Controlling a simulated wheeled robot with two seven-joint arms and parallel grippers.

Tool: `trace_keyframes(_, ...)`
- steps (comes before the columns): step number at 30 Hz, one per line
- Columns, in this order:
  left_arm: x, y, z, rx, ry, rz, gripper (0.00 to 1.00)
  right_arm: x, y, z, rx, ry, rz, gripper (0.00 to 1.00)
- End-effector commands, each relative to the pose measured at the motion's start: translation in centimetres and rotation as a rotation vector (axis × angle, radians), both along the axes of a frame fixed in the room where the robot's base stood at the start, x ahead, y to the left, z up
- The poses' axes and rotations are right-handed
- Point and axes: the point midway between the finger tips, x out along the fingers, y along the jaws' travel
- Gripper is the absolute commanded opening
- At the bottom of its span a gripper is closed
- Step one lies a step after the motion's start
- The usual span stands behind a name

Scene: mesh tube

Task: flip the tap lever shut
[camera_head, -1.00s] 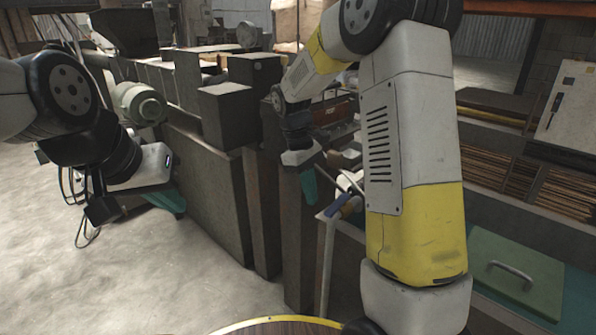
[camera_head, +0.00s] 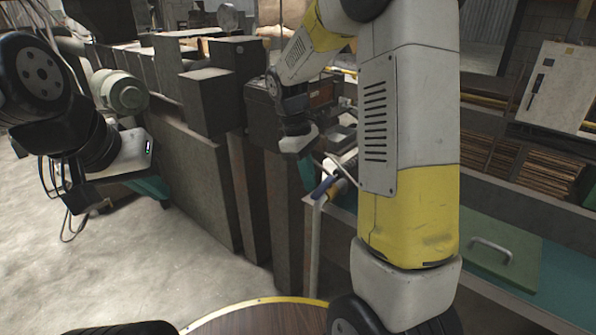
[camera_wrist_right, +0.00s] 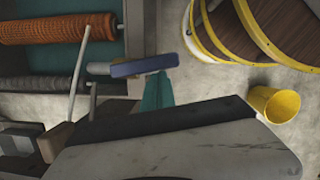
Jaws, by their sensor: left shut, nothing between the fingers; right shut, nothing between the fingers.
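The tap has a blue lever (camera_head: 322,187) and a brass-coloured body (camera_head: 338,189) at the bench edge, centre right of the head view. In the right wrist view the blue lever (camera_wrist_right: 140,67) lies crosswise, with the brass body (camera_wrist_right: 98,68) at its left end. My right gripper (camera_head: 307,172) is shut and empty, its teal fingers just up and left of the lever. In the wrist view its fingertips (camera_wrist_right: 158,78) meet the lever's right part in the picture; I cannot tell whether they touch. My left gripper (camera_head: 152,188) is shut and empty, far left of the tap.
Dark block-like boxes (camera_head: 208,102) and tall panels stand left of the tap. A green lid with a handle (camera_head: 492,250) lies at right on the bench.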

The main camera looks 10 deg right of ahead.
Motion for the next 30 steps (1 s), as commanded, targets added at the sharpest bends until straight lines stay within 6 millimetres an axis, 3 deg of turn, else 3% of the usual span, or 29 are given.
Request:
trace_keyframes(14,0.0,0.0,0.0,0.000,0.000,0.000,0.00,-1.0,-0.5,0.0,-0.002,0.001,0.139,0.00)
trace_keyframes(30,0.0,0.0,0.0,0.000,0.000,0.000,0.00,-3.3,-2.8,0.0,-0.002,0.001,0.633,0.00)
